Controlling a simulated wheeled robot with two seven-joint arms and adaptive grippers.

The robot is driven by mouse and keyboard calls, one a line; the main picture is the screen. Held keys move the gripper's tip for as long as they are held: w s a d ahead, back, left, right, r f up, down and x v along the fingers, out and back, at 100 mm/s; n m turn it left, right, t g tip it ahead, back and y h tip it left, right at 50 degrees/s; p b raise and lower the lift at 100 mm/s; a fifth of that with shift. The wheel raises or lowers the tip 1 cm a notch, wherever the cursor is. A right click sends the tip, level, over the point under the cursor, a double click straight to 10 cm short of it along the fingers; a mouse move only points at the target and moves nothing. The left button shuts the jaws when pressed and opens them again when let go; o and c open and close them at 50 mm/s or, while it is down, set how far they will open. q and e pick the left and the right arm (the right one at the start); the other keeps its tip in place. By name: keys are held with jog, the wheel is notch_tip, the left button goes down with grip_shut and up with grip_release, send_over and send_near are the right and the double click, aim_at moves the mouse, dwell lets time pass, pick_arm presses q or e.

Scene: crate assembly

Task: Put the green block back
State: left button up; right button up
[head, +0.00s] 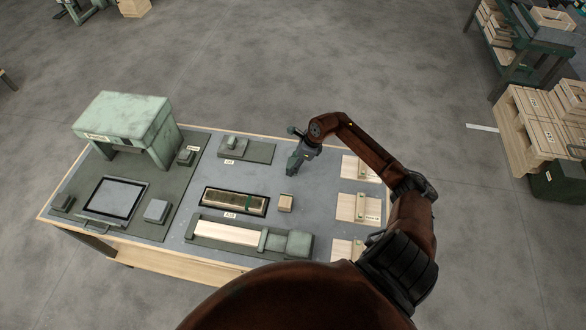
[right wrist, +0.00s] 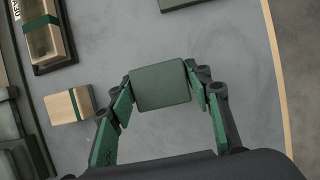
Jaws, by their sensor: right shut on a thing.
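The green block (right wrist: 160,86) is a dark grey-green, box-shaped piece between the two fingers of my right gripper in the right wrist view. My right gripper (head: 292,168) is shut on it, above the grey work mat near the middle of the table in the head view. Whether the block touches the mat is unclear. A dark green plate (head: 262,151) with a small upright green part on it lies left of the gripper, at the back of the table. My left gripper is not in view.
A small wooden block (head: 285,203) stands beside a dark tray (head: 207,195) with a long wooden piece. A green press-like stand (head: 125,122) is at the left. Wooden pads (head: 347,201) line the right edge. Bare mat lies around the gripper.

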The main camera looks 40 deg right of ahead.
notch_tip(320, 180, down, 3)
jog(key=shift+r, duration=0.2)
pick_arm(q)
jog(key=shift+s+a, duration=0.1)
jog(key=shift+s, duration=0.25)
pick_arm(e)
jog(key=shift+f, duration=0.2)
jog(key=shift+f, duration=0.1)
jog(key=o, duration=1.1)
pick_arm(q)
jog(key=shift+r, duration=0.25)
pick_arm(e)
jog(key=v, duration=1.2)
pick_arm(q)
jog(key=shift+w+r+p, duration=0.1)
jog(key=shift+p, duration=0.25)
pick_arm(e)
jog(key=shift+r, duration=0.2)
